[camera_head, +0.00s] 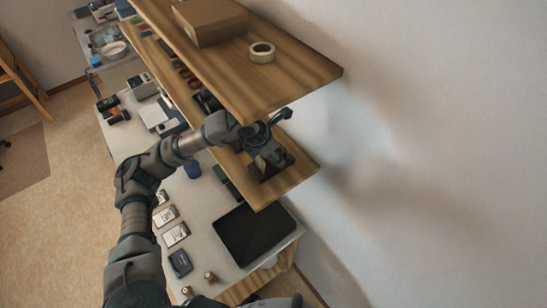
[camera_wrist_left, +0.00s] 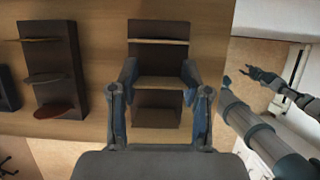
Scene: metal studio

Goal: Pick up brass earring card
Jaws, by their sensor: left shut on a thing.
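My left gripper (camera_head: 265,150) reaches in at the open end of the lower wooden shelf. In the left wrist view its two fingers (camera_wrist_left: 159,75) press on the two sides of a dark brown tiered piece (camera_wrist_left: 158,66) with lighter ledges. This piece may be the brass earring card, but no brass or earrings can be made out. In the head view the fingers hide most of it. It stands upright against or on the wooden surface; contact below cannot be told. A dark jointed claw, perhaps my right gripper (camera_wrist_left: 266,78), shows at the right of the wrist view, too small to read.
A similar tiered piece (camera_wrist_left: 50,70) stands to the left in the wrist view.

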